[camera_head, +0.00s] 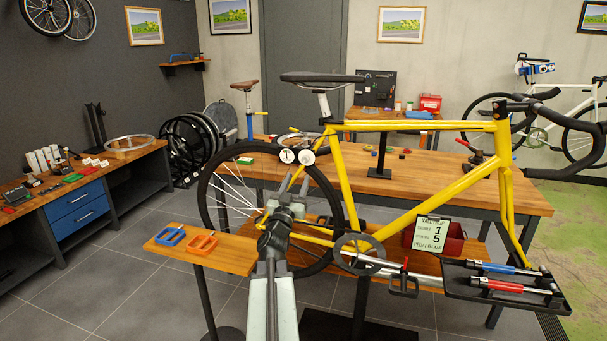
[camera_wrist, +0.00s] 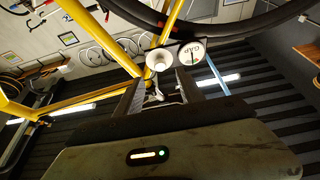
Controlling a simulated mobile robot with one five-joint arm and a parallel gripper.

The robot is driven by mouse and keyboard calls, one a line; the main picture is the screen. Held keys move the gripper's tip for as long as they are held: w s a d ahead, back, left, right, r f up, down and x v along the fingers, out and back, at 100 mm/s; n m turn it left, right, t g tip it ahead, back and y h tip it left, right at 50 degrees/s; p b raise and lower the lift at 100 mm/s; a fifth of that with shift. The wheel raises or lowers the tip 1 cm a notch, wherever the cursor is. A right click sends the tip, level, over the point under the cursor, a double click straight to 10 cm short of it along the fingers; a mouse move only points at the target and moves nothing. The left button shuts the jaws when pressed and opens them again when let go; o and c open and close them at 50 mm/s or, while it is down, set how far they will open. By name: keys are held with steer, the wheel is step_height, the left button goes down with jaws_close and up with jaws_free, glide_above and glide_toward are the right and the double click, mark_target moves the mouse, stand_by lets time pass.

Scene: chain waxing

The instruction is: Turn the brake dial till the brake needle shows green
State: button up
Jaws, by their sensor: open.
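The yellow bicycle (camera_head: 400,125) stands across the middle of the head view. At its rear are a round white gauge (camera_head: 287,156) with a dark needle mark and a white round knob (camera_head: 308,157), which looks like the brake dial. In the wrist view, the knob (camera_wrist: 160,60) lies just beyond my fingertips, and the gauge (camera_wrist: 192,52), lettered "GAP", is right of it. I cannot tell what colour the needle is on. My gripper (camera_head: 293,184) is open and empty just below both; in the wrist view its fingers (camera_wrist: 160,82) stand apart, with the knob between their lines but apparently ahead of them.
The rear wheel (camera_head: 203,190) and yellow frame tubes are close around my gripper. A small wooden shelf (camera_head: 225,258) with blue and orange parts is at left. A tool tray (camera_head: 470,290) and a card (camera_head: 431,234) are at right. A workbench (camera_head: 440,195) stands behind.

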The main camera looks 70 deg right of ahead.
mark_target(305, 161)
steer(key=p+x, duration=0.3)
steer(key=x, duration=0.4)
steer(key=shift+r, duration=0.2)
steer(key=shift+d, duration=0.4)
steer(key=shift+c, duration=0.4)
jaws_close()
